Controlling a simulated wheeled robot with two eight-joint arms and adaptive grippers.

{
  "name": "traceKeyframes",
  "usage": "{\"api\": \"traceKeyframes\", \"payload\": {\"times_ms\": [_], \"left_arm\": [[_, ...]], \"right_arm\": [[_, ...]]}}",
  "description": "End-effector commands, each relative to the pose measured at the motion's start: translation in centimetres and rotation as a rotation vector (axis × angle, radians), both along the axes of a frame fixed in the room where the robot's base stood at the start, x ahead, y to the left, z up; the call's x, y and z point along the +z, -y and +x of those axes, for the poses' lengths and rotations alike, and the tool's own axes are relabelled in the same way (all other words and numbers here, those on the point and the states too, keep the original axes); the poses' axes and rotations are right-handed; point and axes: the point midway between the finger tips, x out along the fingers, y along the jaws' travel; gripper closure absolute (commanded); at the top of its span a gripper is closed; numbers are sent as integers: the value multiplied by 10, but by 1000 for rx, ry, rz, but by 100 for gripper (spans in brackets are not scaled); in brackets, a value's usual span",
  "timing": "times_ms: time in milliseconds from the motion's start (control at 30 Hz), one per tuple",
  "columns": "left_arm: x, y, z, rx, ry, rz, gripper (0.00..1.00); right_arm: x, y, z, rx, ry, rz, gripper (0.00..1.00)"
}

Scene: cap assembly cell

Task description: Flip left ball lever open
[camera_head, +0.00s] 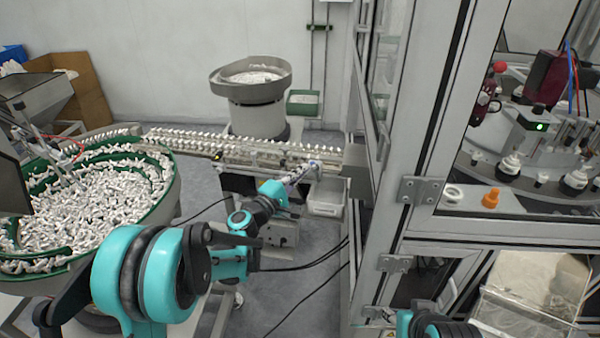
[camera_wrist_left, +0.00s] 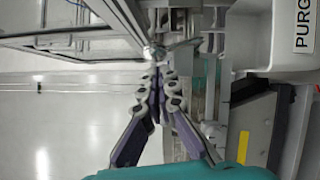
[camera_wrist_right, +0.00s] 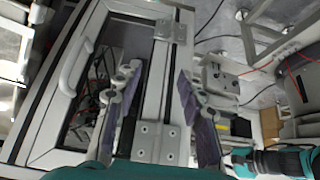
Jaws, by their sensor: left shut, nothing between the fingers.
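My left gripper (camera_head: 302,176) reaches to the far end of the feeder rail. In the left wrist view its fingertips (camera_wrist_left: 161,78) are together, with nothing between them. Just beyond the tips is a small rounded grey metal part (camera_wrist_left: 155,52) by a bracket; I cannot tell whether it is the ball lever, or whether the fingers touch it. In the head view the lever cannot be made out near the gripper. My right gripper (camera_wrist_right: 152,90) shows only in its wrist view, its fingers spread apart and empty, above a cabinet frame.
The feeder rail (camera_head: 245,147) carries rows of white parts. A white bin (camera_head: 327,197) hangs below its end, with a label partly reading PURG in the left wrist view. A bowl feeder (camera_head: 168,205) is at left. The cabinet frame (camera_head: 425,190) stands close at right.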

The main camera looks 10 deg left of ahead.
Motion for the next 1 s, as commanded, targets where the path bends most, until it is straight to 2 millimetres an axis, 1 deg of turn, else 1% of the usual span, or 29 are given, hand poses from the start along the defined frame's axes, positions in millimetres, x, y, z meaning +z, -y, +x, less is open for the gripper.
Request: {"api": "traceKeyframes", "payload": {"times_ms": [767,1000], "left_arm": [[6,5,-1,0,12,113,100],[11,10,-1,-1,20,200,100]], "right_arm": [[10,0,0,0,0,0,60],[18,0,0,0,0,0,60]]}}
